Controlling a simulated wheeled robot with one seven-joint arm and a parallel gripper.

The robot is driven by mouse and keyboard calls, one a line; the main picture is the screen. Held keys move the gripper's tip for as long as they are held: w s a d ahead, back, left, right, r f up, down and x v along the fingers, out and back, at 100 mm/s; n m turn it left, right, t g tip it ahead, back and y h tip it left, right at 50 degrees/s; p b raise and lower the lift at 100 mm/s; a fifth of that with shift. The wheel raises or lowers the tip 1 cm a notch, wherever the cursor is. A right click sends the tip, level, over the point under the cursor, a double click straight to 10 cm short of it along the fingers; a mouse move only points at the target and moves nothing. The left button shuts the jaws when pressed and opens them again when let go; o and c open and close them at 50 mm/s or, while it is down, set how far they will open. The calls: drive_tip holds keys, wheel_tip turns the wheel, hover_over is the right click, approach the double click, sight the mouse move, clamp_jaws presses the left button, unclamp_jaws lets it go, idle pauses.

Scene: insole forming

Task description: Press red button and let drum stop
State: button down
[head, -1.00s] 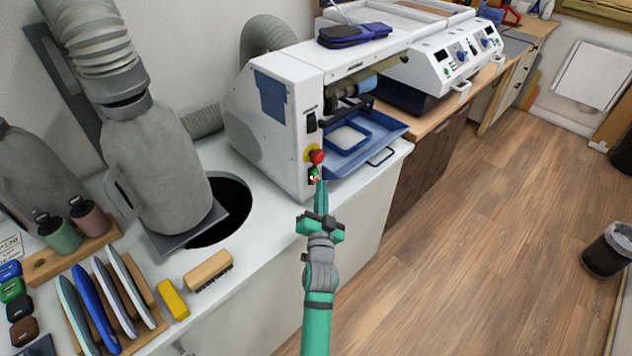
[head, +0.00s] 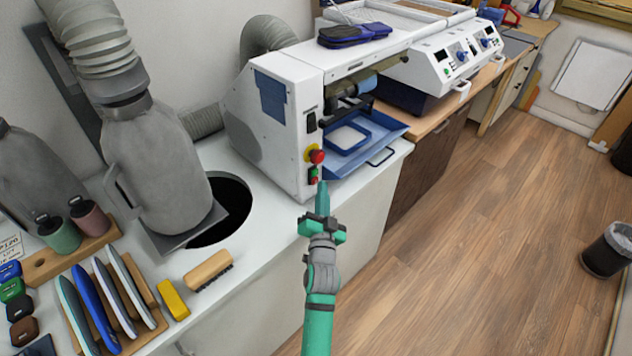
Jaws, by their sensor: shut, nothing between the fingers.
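The white grinding machine (head: 282,130) stands on the counter. On its front panel are a small green button (head: 314,171) and a small red button (head: 314,181) just below it. A larger red mushroom button (head: 317,157) on a yellow base sits above them. My gripper (head: 322,185) is shut and empty, its tips pointing up close to the small red button, just right of it in the picture. Whether they touch it cannot be told. The drum (head: 354,89) shows in the machine's opening, partly hidden by the housing; one still view does not show if it turns.
A blue tray (head: 388,150) juts out below the drum, right of my gripper. A black switch (head: 311,123) sits higher on the panel. A brush (head: 209,271) and yellow block (head: 173,299) lie on the counter at lower left.

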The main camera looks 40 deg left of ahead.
drive_tip(key=shift+d, duration=0.3)
drive_tip(key=shift+s+d, duration=0.2)
drive_tip(key=shift+d, duration=2.3)
drive_tip(key=s+d+f+m+t+h, duration=0.1)
drive_tip(key=s+d+f+h, duration=0.45)
drive_tip(key=d, duration=0.65)
drive_tip(key=s+d+f+m+h, duration=0.1)
drive_tip(key=s+d+f+h, duration=0.1)
drive_tip(key=s+d+f, duration=0.65)
drive_tip(key=s+d+r+h, duration=0.2)
drive_tip(key=s+d, duration=0.5)
drive_tip(key=s, duration=0.4)
drive_tip(key=s+d+r+n+h, duration=0.1)
drive_tip(key=s+d+r+h, duration=0.2)
drive_tip(key=s+d, duration=0.4)
drive_tip(key=s+r, duration=0.1)
drive_tip(key=s, duration=0.3)
drive_tip(key=shift+d+g, duration=0.3)
drive_tip(key=shift+d, duration=0.05)
